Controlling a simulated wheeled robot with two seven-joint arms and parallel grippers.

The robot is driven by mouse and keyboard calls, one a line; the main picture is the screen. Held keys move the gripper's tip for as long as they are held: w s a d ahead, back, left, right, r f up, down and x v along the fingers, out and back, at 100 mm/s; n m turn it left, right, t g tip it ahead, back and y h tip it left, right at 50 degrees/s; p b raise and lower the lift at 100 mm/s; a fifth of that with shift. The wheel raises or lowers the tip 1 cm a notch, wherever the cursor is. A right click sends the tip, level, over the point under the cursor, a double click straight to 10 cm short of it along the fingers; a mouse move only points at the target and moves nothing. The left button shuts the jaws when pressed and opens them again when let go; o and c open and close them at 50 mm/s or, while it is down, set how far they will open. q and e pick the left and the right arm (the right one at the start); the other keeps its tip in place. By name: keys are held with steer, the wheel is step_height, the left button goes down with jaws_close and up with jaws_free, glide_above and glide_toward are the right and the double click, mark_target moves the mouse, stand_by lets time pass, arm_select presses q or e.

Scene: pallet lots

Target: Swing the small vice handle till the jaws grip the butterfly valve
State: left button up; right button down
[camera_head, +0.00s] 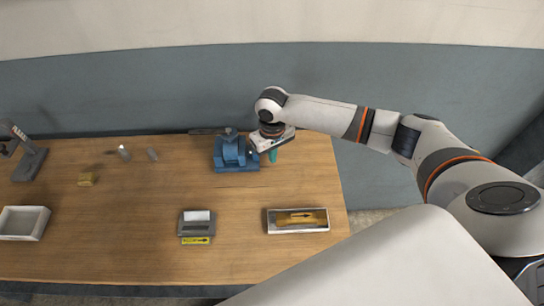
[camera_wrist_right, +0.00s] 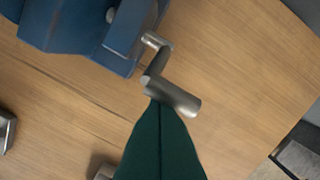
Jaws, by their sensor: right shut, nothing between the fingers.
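The small blue vice (camera_head: 236,152) stands near the back edge of the table; part of it shows at the top left of the right wrist view (camera_wrist_right: 75,30). Its metal crank handle (camera_wrist_right: 158,75) sticks out from the vice body. My right gripper (camera_head: 272,155) is at the vice's right side. Its green fingers (camera_wrist_right: 160,108) are shut together with nothing between them, tips right at the handle's outer end; I cannot tell whether they touch. A dark grey piece (camera_head: 229,133) shows at the vice's top; I cannot tell if it is the butterfly valve. My left gripper is out of view.
A grey stand (camera_head: 30,160) is far left. The table's middle is clear.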

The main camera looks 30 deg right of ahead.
steer(key=shift+w+d+r+p, duration=0.2)
steer(key=shift+w+p, duration=0.1)
steer(key=shift+p, duration=0.45)
stand_by(1.1)
steer(key=shift+s+a, duration=0.1)
stand_by(0.4)
steer(key=shift+s+a+p, duration=0.2)
steer(key=shift+s+p, duration=0.2)
steer(key=shift+p, duration=0.4)
steer(key=shift+s+a, duration=0.1)
steer(key=shift+s, duration=0.1)
steer(key=shift+f, duration=0.1)
step_height(320, 180, up, 9)
steer(key=p, duration=1)
